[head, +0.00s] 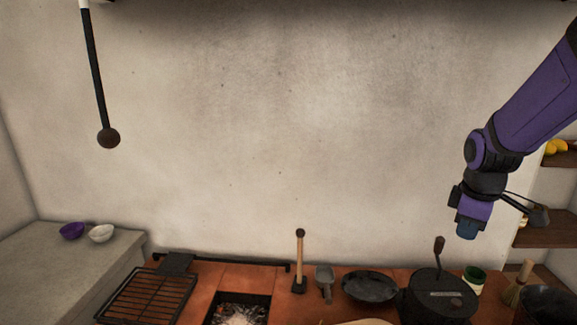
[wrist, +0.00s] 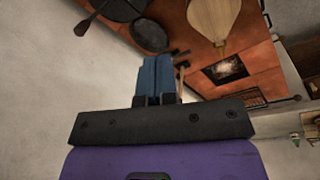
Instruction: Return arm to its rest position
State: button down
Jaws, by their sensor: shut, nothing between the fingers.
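My purple arm comes in from the upper right of the head view. My gripper (head: 467,232) hangs at its end, pointing down, above the right part of the hearth counter and just right of the black pot's handle in the picture. In the wrist view my gripper (wrist: 157,78) shows its two blue fingers pressed together with nothing between them. No object is held.
A black lidded pot (head: 437,296) with an upright handle stands below my gripper. Left of it are a dark pan (head: 369,287), a scoop (head: 325,281), a mallet (head: 299,262) and a grill rack (head: 148,297). Shelves (head: 548,232) stand at right. The wall's middle is clear.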

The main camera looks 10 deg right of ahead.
jog(key=s+a+r+m+t+y, duration=0.1)
jog(key=s+a+r+m+t, duration=0.2)
jog(key=s+a+r+m, duration=0.5)
jog(key=shift+s+a+r+t, duration=0.3)
jog(key=shift+s+a+r, duration=2)
jog(key=shift+s+a, duration=0.65)
jog(key=shift+s+d, duration=0.15)
jog(key=shift+d, duration=0.1)
